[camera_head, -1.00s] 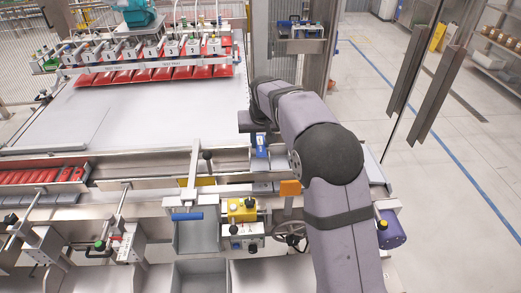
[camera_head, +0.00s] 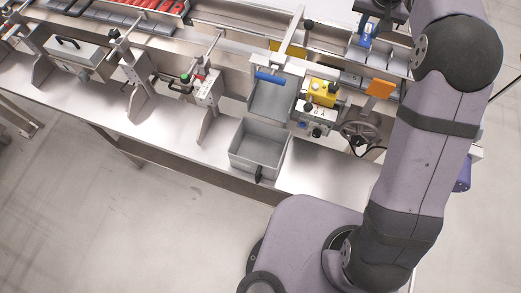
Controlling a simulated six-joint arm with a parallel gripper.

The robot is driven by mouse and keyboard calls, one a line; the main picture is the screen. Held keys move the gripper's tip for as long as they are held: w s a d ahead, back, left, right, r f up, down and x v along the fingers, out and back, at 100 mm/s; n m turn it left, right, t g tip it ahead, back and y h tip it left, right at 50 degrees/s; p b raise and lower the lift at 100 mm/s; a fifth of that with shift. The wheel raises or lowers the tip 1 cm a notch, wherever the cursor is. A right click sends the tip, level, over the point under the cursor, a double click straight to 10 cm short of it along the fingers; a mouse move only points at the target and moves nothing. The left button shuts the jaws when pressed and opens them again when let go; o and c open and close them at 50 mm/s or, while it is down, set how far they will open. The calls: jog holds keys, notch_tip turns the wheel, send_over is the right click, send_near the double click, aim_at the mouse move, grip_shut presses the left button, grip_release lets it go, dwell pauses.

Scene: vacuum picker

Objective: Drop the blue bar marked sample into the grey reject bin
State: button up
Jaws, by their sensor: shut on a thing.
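A blue bar (camera_head: 366,36) with a white mark is at the upper right, over the conveyor lane. The lettering on it is too small to read. My gripper (camera_head: 369,20) is at the top edge of the view, shut on the upper end of the blue bar. I cannot tell whether the bar is clear of the lane. The grey bin (camera_head: 242,160), open-topped and seemingly empty, stands at the front edge of the bench, below and left of the gripper.
A grey chute (camera_head: 272,100) with a blue-handled bar (camera_head: 270,77) lies behind the bin. A yellow control box (camera_head: 321,93), an orange block (camera_head: 380,88) and a handwheel (camera_head: 360,132) stand between bin and gripper. Clamp posts (camera_head: 203,95) rise to the left.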

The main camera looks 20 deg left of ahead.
jog(key=shift+s+d+r, duration=0.3)
jog(key=shift+s+r, duration=0.1)
jog(key=s+d+r, duration=0.3)
jog(key=s+d, duration=0.1)
jog(key=s, duration=0.7)
jog(key=s+d+r, duration=0.2)
jog(key=s+d, duration=0.2)
jog(key=s, duration=0.7)
jog(key=w+a+f+n+y+p, duration=0.1)
jog(key=w+a+f+n, duration=0.15)
jog(key=a, duration=0.55)
jog(key=s+a+f+n+y+p, duration=0.1)
jog(key=s+a+f+n+p, duration=0.1)
jog(key=s+a+f, duration=0.4)
jog(key=s+a+f+n+g+y+p, duration=0.1)
jog(key=s+a+f+n+p, duration=0.2)
jog(key=a+f, duration=1)
jog(key=s+n, duration=0.1)
jog(key=s, duration=0.1)
jog(key=shift+s+f, duration=0.4)
